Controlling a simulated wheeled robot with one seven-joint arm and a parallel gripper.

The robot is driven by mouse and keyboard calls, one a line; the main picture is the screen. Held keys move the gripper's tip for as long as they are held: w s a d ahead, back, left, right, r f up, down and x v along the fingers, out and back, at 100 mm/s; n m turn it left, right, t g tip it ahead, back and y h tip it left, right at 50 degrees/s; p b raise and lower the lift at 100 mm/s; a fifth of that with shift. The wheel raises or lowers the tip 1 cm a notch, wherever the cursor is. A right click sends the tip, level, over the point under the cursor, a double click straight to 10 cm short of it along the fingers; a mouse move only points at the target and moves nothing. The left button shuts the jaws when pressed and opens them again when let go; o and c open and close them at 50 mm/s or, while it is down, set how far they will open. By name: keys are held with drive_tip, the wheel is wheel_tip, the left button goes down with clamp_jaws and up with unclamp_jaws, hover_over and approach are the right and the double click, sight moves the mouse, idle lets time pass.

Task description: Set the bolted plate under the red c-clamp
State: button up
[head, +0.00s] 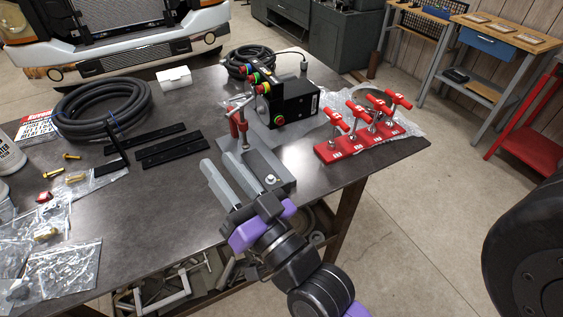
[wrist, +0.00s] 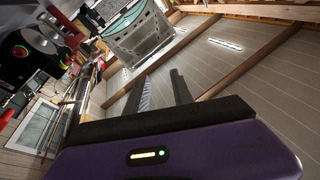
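The red c-clamp (head: 237,126) stands near the middle of the workbench in the head view, with its screw pointing down. A grey plate (head: 262,160) with a bright bolt (head: 270,180) lies just in front of it, toward the bench's near edge, partly hidden by my gripper. I cannot tell whether the plate reaches under the clamp. My gripper (head: 220,163) is over the near-left side of the plate, its two grey fingers apart and nothing between them. In the wrist view my gripper (wrist: 160,76) also shows open and empty.
A red base with several red-handled clamps (head: 357,145) stands right of the plate. A black control box (head: 290,101) is behind. Black bars (head: 172,149) and a coiled hose (head: 100,107) lie left. The bench's edge (head: 385,172) is at the right.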

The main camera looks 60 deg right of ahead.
drive_tip(key=w+d+r+n+t+y+p, duration=0.25)
drive_tip(key=w+r+n+y, duration=0.55)
drive_tip(key=w+r, duration=0.85)
drive_tip(key=n+g+p, duration=0.2)
drive_tip(key=n+g, duration=1)
drive_tip(key=g, duration=1)
hover_over(283, 185)
wheel_tip(283, 185, down, 26)
drive_tip(key=shift+a+r, duration=0.1)
wheel_tip(283, 185, down, 6)
drive_tip(key=b, duration=0.4)
drive_tip(key=shift+w+b, duration=0.1)
drive_tip(key=shift+b, duration=0.25)
clamp_jaws()
